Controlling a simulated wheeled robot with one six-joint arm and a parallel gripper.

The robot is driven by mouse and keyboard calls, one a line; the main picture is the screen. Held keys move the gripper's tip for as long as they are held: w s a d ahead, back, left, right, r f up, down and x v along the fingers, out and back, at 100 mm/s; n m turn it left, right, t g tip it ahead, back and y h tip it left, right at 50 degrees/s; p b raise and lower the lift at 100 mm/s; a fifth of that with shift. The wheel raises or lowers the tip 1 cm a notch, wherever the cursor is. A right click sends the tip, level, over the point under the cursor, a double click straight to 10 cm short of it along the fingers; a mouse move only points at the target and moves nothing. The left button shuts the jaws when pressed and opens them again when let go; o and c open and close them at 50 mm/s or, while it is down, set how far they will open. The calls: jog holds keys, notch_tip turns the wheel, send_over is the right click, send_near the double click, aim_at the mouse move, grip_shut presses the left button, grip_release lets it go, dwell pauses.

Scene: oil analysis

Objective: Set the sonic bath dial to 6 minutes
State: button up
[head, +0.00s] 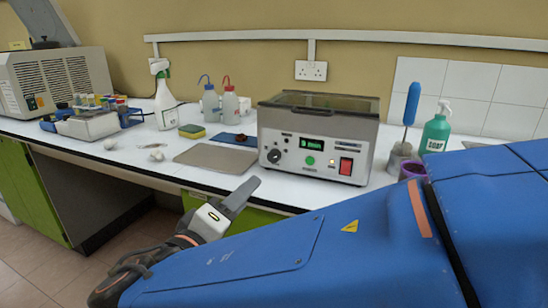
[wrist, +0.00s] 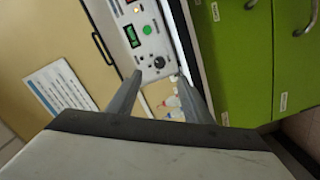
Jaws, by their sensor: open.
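The sonic bath (head: 318,113) is a grey metal box with a dark lid, standing near the front of the bench. Its black round dial (head: 274,156) is at the lower left of the front panel. A green display (head: 312,143) is lit; its digits are too small to read surely. My gripper (head: 252,184) is in front of and below the bath, apart from it. In the wrist view the open, empty fingers (wrist: 160,76) point toward the panel, and the dial (wrist: 159,62) shows between and beyond their tips.
The panel also has a green button (head: 310,160) and a red switch (head: 346,166). A flat grey plate (head: 215,158) lies left of the bath. A soap bottle (head: 436,130) and a blue-handled tool (head: 412,103) stand to the right. Green drawers (wrist: 237,65) are under the bench.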

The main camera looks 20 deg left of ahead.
aim_at(273, 158)
jog(key=shift+y, duration=0.3)
jog(key=w, duration=1.6)
jog(key=shift+w+r, duration=0.15)
jog(key=shift+w, duration=0.2)
jog(key=c, duration=1.1)
jog(key=shift+o, duration=0.2)
jog(key=shift+n, duration=0.4)
jog(key=n, duration=1.1)
